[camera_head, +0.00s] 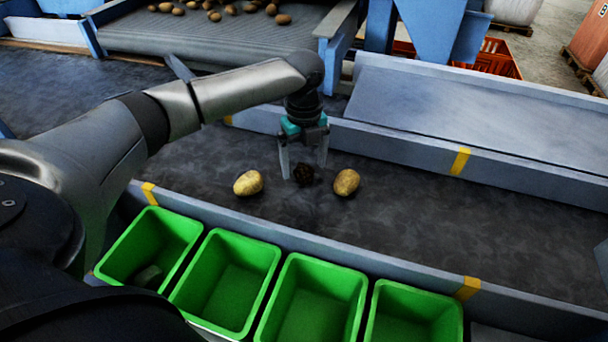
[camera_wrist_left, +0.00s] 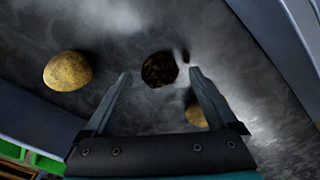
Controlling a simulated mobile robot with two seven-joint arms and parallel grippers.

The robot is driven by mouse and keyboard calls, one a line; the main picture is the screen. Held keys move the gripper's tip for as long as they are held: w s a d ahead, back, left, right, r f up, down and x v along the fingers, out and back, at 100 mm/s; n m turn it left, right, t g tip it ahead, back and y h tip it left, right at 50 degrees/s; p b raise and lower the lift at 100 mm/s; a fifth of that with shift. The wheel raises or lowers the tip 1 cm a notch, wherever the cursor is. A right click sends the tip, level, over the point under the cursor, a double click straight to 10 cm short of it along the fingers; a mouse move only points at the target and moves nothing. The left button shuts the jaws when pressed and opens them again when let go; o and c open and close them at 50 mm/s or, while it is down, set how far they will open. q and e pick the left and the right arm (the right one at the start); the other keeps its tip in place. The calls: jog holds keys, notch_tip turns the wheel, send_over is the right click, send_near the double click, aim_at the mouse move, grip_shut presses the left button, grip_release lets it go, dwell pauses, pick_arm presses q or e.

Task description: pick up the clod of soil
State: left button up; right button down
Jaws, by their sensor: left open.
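The clod of soil (camera_head: 304,174) is a small dark brown lump on the dark belt, between two potatoes. In the left wrist view the clod (camera_wrist_left: 160,69) lies just beyond my fingertips, roughly centred between them. My left gripper (camera_head: 304,172) is open and empty, pointing down over the clod, its fingers on either side of it in the head view. The left gripper also shows in the wrist view (camera_wrist_left: 159,74) with its fingers apart. I cannot tell the exact height of the fingertips above the belt. My right gripper is not in view.
One potato (camera_head: 248,183) lies left of the clod and another potato (camera_head: 346,182) lies right, close to the fingers. Several green bins stand along the near edge; the leftmost bin (camera_head: 150,247) holds a dark lump (camera_head: 149,276). Low grey walls border the belt (camera_head: 420,205), clear to the right.

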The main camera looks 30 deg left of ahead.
pick_arm(q)
jog(key=shift+f, duration=0.95)
jog(key=shift+r, duration=0.1)
jog(key=c, duration=1.4)
